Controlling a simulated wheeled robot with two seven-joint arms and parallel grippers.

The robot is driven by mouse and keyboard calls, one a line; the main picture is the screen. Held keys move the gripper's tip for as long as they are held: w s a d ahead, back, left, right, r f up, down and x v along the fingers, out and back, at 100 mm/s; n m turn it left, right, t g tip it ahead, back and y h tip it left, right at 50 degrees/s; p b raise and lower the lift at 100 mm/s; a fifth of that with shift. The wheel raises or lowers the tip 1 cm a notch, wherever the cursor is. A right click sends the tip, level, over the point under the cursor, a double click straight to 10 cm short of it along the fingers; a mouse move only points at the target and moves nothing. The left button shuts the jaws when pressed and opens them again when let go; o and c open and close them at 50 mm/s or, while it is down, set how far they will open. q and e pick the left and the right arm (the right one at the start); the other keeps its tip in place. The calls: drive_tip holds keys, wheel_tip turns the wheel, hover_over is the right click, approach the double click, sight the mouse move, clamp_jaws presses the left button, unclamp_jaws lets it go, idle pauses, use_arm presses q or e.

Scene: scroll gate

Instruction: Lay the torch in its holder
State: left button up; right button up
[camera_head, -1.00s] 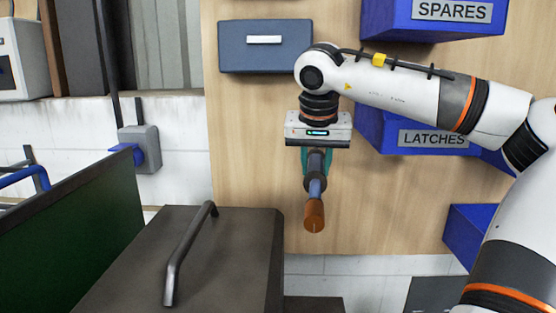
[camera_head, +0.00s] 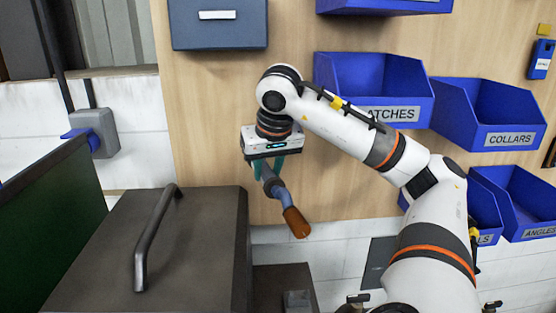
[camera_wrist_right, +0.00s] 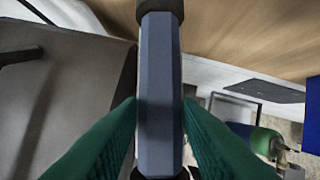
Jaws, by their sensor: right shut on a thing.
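The torch (camera_head: 285,202) has a blue-grey faceted body, dark collars and an orange-brown end. My right gripper (camera_head: 268,168) is shut on its body and holds it in the air before the wooden panel, beyond the dark cabinet. The orange end points down and to the right. In the right wrist view the torch body (camera_wrist_right: 160,95) runs up the middle between the two green fingers. Its far end is cut off there. I cannot pick out the torch's holder with certainty. My left gripper is not in view.
A dark cabinet (camera_head: 205,225) with a bar handle (camera_head: 150,245) stands at lower left, beside a green panel (camera_head: 50,225). A low dark block with a grey piece (camera_head: 297,301) is below the torch. Blue bins (camera_head: 375,85) line the panel at right.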

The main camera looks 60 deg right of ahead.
drive_tip(key=w+a+r+n+y+p, duration=0.1)
drive_tip(key=w+a+r+n, duration=0.1)
drive_tip(key=a, duration=0.2)
drive_tip(key=w+a+r+n+y+p, duration=0.1)
drive_tip(key=w+a+r+n, duration=0.1)
drive_tip(key=a, duration=0.3)
drive_tip(key=w+a+r+n+t+p, duration=0.1)
drive_tip(key=w+a+r+n, duration=0.1)
drive_tip(key=a, duration=0.3)
drive_tip(key=shift+w+n+y, duration=0.4)
drive_tip(key=shift+w+n, duration=0.2)
drive_tip(key=shift+n, duration=0.1)
